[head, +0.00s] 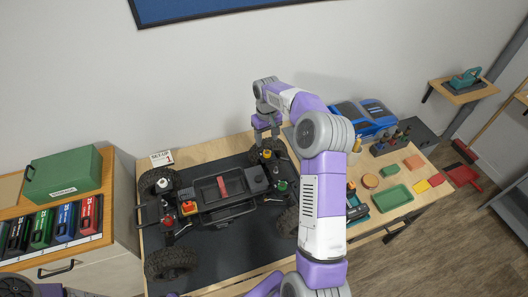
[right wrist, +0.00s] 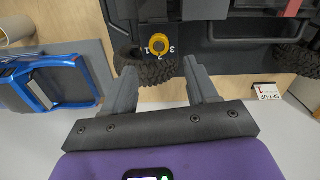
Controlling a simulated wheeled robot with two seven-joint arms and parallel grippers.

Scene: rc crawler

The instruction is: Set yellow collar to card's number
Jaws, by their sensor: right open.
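The yellow collar (right wrist: 158,44) sits on a shock top at one corner of the crawler, with small printed numerals around it. I cannot tell which numeral it points to. In the head view it is a small yellow spot (head: 267,153) below my right gripper (head: 266,136). The right gripper (right wrist: 158,72) is open and empty. Its two fingers are apart, with the collar showing between and just beyond their tips. The white card (head: 162,158) stands at the table's back left and reads SET-UP 1; it also shows in the right wrist view (right wrist: 265,91). My left gripper is out of view.
The crawler chassis (head: 222,187) with big black tires lies on a dark mat (head: 220,250). A blue car body (head: 362,117), a green tray (head: 392,197) and small blocks crowd the right side.

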